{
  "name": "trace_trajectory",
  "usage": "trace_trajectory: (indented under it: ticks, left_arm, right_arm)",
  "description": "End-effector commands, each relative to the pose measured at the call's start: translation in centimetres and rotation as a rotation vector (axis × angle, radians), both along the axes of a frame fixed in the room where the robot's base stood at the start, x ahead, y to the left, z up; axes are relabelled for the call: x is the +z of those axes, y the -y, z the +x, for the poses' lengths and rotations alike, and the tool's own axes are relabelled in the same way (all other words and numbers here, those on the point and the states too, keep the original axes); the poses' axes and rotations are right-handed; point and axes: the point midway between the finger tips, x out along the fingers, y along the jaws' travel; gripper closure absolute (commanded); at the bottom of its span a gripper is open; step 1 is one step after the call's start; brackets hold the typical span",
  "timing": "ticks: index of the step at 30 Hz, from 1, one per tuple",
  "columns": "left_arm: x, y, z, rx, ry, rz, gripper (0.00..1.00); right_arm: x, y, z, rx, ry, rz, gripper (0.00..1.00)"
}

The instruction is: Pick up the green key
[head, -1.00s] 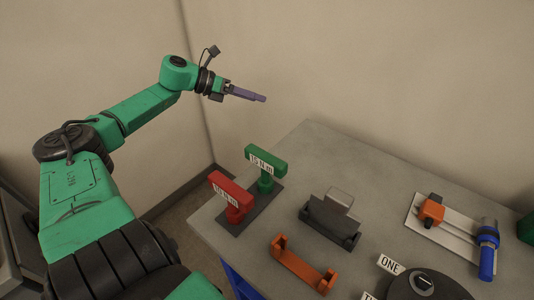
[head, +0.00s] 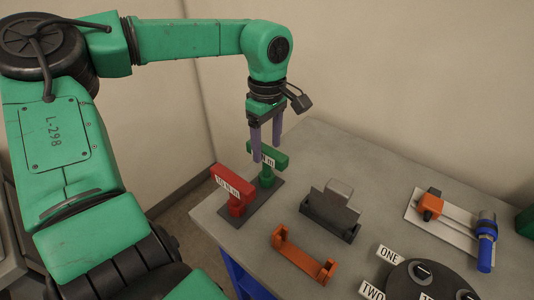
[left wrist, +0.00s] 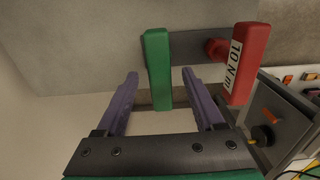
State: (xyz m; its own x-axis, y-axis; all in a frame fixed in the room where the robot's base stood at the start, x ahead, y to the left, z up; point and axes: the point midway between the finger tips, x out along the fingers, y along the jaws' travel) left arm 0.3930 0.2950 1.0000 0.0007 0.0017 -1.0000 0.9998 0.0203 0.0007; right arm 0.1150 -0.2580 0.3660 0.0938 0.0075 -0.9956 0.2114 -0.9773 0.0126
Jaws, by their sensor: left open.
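The green key (head: 268,174) is T-shaped and stands upright in a dark base plate (head: 250,206) at the table's left corner. Its label is partly hidden by my left gripper (head: 266,152), which points down at it. In the left wrist view the green key's top bar (left wrist: 157,50) lies between the spread fingertips (left wrist: 159,73), with a gap on each side. The gripper is open and empty; I cannot tell whether the tips are above the bar or down beside it. My right gripper is not in view.
A red key (head: 232,184) labelled 10 N m stands close beside the green one; it also shows in the left wrist view (left wrist: 249,65). A dark block holder (head: 330,214), an orange bracket (head: 303,257) and a round dial (head: 432,280) are further right. Walls stand behind.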

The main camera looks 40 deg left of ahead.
Motion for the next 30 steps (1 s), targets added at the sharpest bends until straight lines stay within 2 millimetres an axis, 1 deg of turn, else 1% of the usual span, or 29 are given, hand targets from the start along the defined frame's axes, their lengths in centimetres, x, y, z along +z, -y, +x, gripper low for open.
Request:
trace_trajectory:
  ticks: [1, 4, 6, 11, 14, 15, 16, 17, 30]
  left_arm:
    - [-0.8, 0.0, -0.1, 0.0, -0.006, -0.001, 0.3]
    - [-2.5, 0.0, -0.1, -0.001, -0.004, -0.001, 0.3]
    - [-2.9, 0.0, 0.0, 0.0, 0.0, -0.001, 0.3]
    - [-3.0, 0.0, 0.0, 0.0, 0.001, 0.0, 0.3]
    - [-3.0, -0.1, 0.0, 0.001, 0.001, 0.0, 0.64]
    - [-3.0, -0.1, 0.0, 0.001, 0.001, 0.0, 0.8]
    - [-3.0, -0.1, 0.0, 0.001, 0.001, 0.0, 0.91]
    - [-3.0, -0.1, 0.0, 0.001, 0.001, 0.0, 1.0]
    - [-2.9, -0.1, 0.0, 0.001, 0.001, 0.0, 1.0]
  right_arm:
    - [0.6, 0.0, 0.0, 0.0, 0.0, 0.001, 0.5]
    - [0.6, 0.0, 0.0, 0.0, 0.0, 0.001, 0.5]
    - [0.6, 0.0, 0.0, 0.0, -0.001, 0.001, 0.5]
    - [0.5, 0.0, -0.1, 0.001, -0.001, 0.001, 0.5]
    - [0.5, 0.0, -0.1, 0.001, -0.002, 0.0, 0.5]
    - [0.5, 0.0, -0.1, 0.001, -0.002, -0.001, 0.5]
    - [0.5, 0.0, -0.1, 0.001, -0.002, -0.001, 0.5]
    - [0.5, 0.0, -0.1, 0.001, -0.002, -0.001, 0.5]
    - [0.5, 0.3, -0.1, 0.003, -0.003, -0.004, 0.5]
